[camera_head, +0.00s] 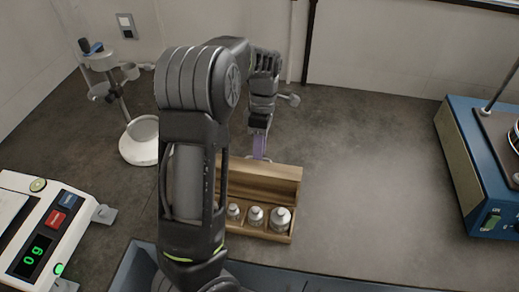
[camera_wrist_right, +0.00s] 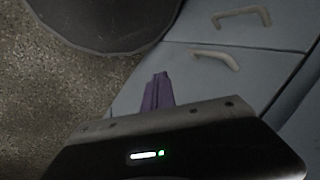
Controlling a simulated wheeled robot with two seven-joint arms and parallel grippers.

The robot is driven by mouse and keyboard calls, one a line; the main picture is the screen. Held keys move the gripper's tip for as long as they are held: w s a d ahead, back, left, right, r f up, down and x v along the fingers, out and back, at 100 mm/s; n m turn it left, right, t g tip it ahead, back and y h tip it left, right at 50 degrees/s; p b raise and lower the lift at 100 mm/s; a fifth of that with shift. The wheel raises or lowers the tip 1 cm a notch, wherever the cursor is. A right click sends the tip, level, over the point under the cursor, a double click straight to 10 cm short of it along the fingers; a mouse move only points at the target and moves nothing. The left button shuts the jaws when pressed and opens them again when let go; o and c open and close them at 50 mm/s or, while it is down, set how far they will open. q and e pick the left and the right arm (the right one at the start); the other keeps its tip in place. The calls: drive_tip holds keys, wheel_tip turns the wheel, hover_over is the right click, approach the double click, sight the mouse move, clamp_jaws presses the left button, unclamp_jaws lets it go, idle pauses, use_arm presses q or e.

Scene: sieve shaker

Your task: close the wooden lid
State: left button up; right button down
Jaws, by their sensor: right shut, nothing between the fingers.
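The wooden box (camera_head: 263,236) stands on the bench in the head view and holds several metal weights with knobs in a row. Its wooden lid (camera_head: 282,184) is up at the back edge, so the box is open. My left gripper (camera_head: 259,150) points down just behind the lid's top edge, with purple fingers close to it. I cannot tell whether they touch the lid or how far apart they are. My left arm hides the left part of the box. My right gripper (camera_wrist_right: 158,92) shows in the right wrist view, with its purple fingers together and empty.
A blue machine (camera_head: 463,170) is at the right. The bench between box and machine is clear. The right wrist view shows drawer handles (camera_wrist_right: 242,15).

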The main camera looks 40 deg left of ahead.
use_arm(q)
clamp_jaws()
idle(1.4)
